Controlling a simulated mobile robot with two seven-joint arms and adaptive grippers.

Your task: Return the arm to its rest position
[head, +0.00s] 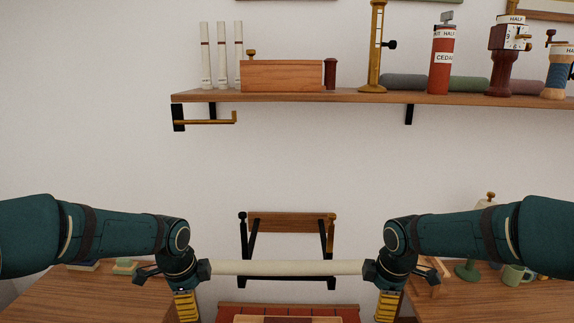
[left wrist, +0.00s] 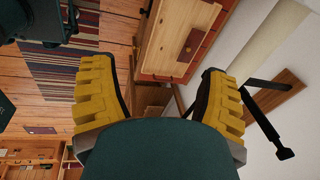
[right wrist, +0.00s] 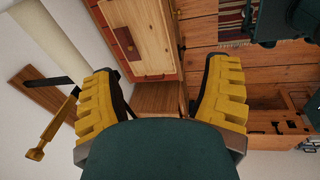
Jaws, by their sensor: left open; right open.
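My left gripper (head: 187,306) hangs down at the lower left of the head view. Its yellow fingers stand wide apart in the left wrist view (left wrist: 155,80), with nothing between them. My right gripper (head: 387,306) hangs down at the lower right, mirroring the left. In the right wrist view (right wrist: 165,75) its fingers are also apart and empty. Both arms reach inward from the sides with the forearms about level. The lower ends of both grippers are cut off or nearly so by the head view's bottom edge.
A cream roll (head: 288,268) lies level before a wall bracket (head: 291,223), between my wrists; I cannot tell how its ends are supported. A laden shelf (head: 300,97) runs above. Wooden tables stand at left (head: 90,295) and right (head: 490,300). A red-edged wooden chest (left wrist: 185,35) is below.

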